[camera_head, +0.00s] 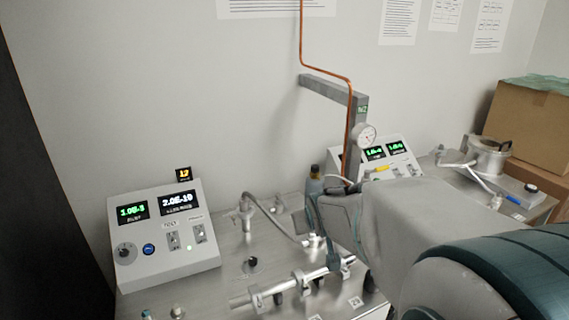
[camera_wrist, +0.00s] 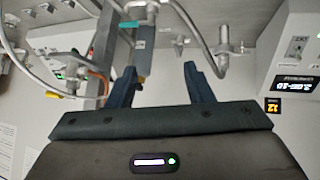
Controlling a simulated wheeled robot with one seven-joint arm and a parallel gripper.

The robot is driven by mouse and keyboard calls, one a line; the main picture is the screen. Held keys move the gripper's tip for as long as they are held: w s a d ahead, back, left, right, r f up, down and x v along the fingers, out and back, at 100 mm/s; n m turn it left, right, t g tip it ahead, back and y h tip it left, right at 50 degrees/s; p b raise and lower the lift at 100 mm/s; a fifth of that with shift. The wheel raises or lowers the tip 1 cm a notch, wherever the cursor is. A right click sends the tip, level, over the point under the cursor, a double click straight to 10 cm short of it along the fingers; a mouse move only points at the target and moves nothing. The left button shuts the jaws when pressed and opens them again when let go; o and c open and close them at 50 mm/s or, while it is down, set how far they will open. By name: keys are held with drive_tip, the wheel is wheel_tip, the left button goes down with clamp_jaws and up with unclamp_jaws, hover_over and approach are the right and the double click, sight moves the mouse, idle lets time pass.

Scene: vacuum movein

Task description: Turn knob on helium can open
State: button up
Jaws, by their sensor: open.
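My gripper (camera_head: 322,232) is open over the steel bench, its fingers pointing left and apart. In the wrist view my gripper (camera_wrist: 160,70) shows two dark blue fingers with a clear gap and nothing clamped. A slim grey-blue cylinder with a tan band (camera_wrist: 143,62), possibly the helium can, shows near one fingertip; contact cannot be told. In the head view a small dark-capped bottle (camera_head: 314,184), possibly the same thing, stands just behind the gripper, its lower part hidden. I cannot make out its knob or whether that is open.
A control box with lit displays (camera_head: 165,235) stands at the left of the bench. A metal valve with a hose (camera_head: 245,212) and a horizontal pipe assembly (camera_head: 290,287) lie close to the gripper. A gauge post with copper tubing (camera_head: 357,125) rises behind. A cardboard box (camera_head: 530,125) is far right.

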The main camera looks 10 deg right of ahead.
drive_tip(key=w+d+f+t+b, duration=0.25)
drive_tip(key=w+d+t, duration=0.2)
drive_tip(key=w, duration=0.55)
drive_tip(key=t+y+b, duration=0.1)
drive_tip(key=t+y, duration=0.1)
drive_tip(key=t, duration=0.3)
approach(316, 170)
drive_tip(key=shift+g, duration=0.25)
drive_tip(key=w+p, duration=0.1)
drive_tip(key=w, duration=0.5)
drive_tip(key=w+p, duration=0.2)
drive_tip(key=w, duration=0.5)
drive_tip(key=shift+d+r, duration=0.1)
drive_tip(key=shift+r, duration=0.1)
drive_tip(key=shift+m, duration=0.3)
drive_tip(key=c, duration=1)
